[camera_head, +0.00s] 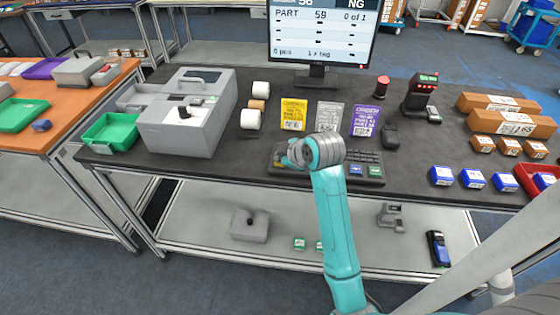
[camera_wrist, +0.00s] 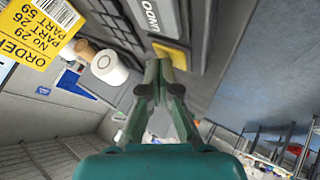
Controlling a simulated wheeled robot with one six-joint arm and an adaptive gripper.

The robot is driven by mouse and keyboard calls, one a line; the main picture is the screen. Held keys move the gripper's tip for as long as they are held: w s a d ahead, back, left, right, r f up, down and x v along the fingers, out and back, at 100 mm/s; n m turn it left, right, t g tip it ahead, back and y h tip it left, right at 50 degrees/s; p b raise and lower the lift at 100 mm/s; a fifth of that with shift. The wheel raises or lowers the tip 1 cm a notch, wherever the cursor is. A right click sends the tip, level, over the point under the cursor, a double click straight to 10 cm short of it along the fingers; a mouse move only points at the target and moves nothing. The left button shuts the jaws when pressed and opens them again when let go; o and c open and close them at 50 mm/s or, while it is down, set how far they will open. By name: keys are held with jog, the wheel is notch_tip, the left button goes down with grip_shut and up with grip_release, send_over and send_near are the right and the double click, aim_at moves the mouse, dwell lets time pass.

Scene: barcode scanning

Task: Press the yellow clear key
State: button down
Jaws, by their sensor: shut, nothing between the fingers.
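The yellow clear key (camera_wrist: 174,53) shows in the wrist view on the dark keyboard (camera_wrist: 165,14), partly hidden behind my fingertips. My gripper (camera_wrist: 158,64) is shut and empty. Its tips overlap the near left edge of the yellow key in the picture; I cannot tell whether they touch it. In the head view the keyboard (camera_head: 366,159) lies near the front edge of the black table. My gripper (camera_head: 283,157) is over its left end there, small and partly hidden by my wrist. My arm covers part of the keyboard.
Behind the keyboard stand a yellow order card (camera_head: 293,114), a grey card (camera_head: 330,116), a purple card (camera_head: 364,120) and the monitor (camera_head: 318,38). A black mouse (camera_head: 391,135) is close by. A grey printer-like machine (camera_head: 186,113) stands to the left, blue boxes (camera_head: 473,179) to the right.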

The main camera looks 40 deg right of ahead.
dwell(0.5)
jog(key=shift+r, duration=0.75)
jog(key=shift+r, duration=2.5)
